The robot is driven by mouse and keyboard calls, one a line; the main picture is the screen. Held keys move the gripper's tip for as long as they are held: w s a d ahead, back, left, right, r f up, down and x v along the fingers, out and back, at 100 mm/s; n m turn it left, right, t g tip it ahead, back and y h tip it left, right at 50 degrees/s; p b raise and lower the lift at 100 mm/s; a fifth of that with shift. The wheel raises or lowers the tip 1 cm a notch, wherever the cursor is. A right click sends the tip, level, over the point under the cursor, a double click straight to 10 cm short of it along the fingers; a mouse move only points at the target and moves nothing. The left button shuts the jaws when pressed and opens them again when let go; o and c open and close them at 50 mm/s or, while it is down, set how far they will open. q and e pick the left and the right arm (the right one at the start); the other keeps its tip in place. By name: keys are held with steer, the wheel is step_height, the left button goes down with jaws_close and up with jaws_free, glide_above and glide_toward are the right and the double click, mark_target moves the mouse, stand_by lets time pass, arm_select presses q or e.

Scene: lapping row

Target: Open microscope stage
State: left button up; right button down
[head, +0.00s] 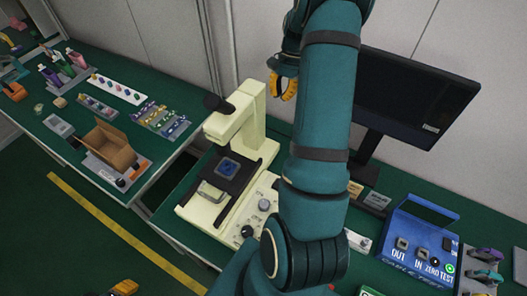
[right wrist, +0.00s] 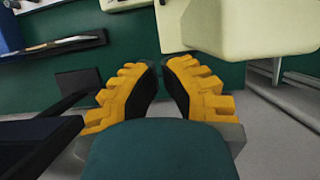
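The cream microscope (head: 246,127) stands on the green bench in the middle of the head view. Its black stage (head: 236,187) carries a square blue piece (head: 228,168); a pale clear bracket (head: 209,192) is at the stage's front left. My right gripper (head: 281,90) is behind and right of the microscope head, apart from it, with its arm covering the bench in front. In the right wrist view its yellow fingers (right wrist: 160,66) have a narrow empty gap between the tips, and a cream body (right wrist: 235,28), apparently the microscope, is close by. A yellow part of my left gripper (head: 123,287) shows at the bottom edge.
A dark monitor (head: 418,98) stands close to the right of my right arm. A blue cable tester (head: 417,238) is at the right. An open cardboard box (head: 109,151) and trays of small parts are on the left bench. Floor shows at the lower left.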

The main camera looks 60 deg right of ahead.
mark_target(245, 183)
steer(key=b+x, duration=0.2)
steer(key=x, duration=1.7)
steer(key=a, duration=0.3)
steer(key=shift+s+f, duration=0.15)
steer(key=shift+f, duration=0.15)
arm_select(q)
steer(key=shift+s+f, duration=0.25)
steer(key=shift+f, duration=0.75)
arm_select(e)
steer(key=shift+a, duration=0.6)
steer(key=shift+a, duration=0.1)
steer(key=shift+a, duration=0.2)
steer(key=a, duration=0.6)
steer(key=s+a, duration=0.1)
steer(key=a, duration=0.3)
steer(key=shift+a, duration=0.3)
arm_select(q)
steer(key=shift+a+r, duration=0.2)
steer(key=shift+a, duration=0.8)
arm_select(e)
steer(key=shift+s+a, duration=0.1)
steer(key=shift+a, duration=0.25)
